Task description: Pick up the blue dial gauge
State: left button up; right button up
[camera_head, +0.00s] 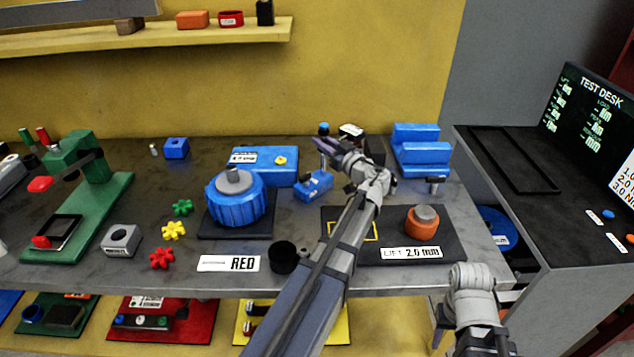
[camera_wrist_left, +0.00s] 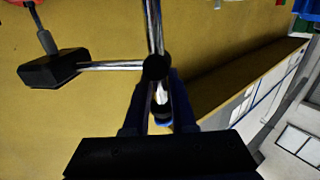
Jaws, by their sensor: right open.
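A small upright piece with a blue and black top (camera_head: 323,129) stands at the back of the bench; it looks like the blue dial gauge, but its face is not clear. My left gripper (camera_head: 325,147) is at this piece, its fingertips close in front of it. In the left wrist view, bright metal rods meet at a black joint (camera_wrist_left: 156,67), with a black block (camera_wrist_left: 50,69) on the side rod. A dark blue part sits between my left fingers (camera_wrist_left: 160,110); whether they grip it is unclear. My right gripper (camera_head: 484,345) is open at the bottom edge, partly cut off.
A blue block (camera_head: 314,186) lies just below my left gripper. A black-and-white round piece (camera_head: 351,131) stands right of it, and a blue stepped block (camera_head: 420,150) further right. A blue ribbed drum (camera_head: 236,203) stands left. A dark plate (camera_head: 450,246) carries an orange piece.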

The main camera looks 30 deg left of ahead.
pick_arm(q)
grip_shut()
dwell(0.9)
